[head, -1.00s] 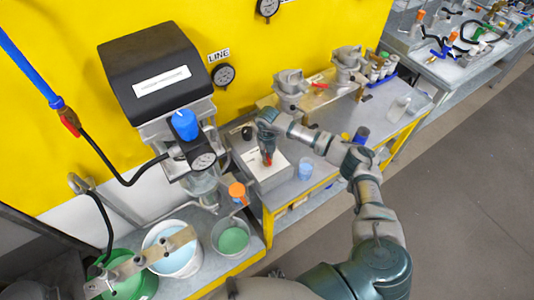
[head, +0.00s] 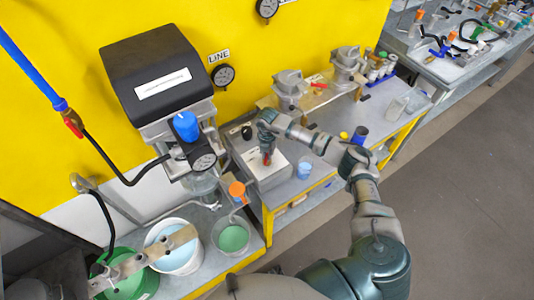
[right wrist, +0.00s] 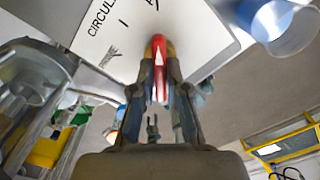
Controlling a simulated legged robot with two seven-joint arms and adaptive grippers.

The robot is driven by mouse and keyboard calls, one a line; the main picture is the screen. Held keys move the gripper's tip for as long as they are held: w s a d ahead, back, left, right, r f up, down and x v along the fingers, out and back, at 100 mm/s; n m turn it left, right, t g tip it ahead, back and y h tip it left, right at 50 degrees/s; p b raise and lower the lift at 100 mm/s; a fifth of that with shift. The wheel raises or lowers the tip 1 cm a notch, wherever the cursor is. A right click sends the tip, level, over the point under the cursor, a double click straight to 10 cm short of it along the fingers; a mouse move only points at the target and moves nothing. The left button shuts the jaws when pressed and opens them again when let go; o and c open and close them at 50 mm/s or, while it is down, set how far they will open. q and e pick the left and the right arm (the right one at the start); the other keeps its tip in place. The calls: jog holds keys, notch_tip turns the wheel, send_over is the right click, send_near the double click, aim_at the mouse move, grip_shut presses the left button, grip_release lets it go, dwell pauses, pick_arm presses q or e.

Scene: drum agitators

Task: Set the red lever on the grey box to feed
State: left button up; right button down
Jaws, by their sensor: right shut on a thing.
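The grey box (head: 272,179) with a pale top stands on the bench, right of the black-topped machine. My right gripper (head: 267,157) points down at the box top. In the right wrist view my right gripper (right wrist: 160,82) is shut on the red lever (right wrist: 158,50), which has a white pointer mark.
A blue cup (head: 304,170) stands close right of the box. An orange-capped valve (head: 237,190) and a bucket of green liquid (head: 233,238) are in front left. The black-topped machine (head: 155,70) rises at left. Grey floor (head: 460,190) is clear at right.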

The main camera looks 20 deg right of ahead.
aim_at(267, 155)
jog(key=shift+f, duration=0.1)
jog(key=c, duration=1.2)
grip_release()
notch_tip(267, 155, up, 12)
jog(key=shift+f, duration=0.1)
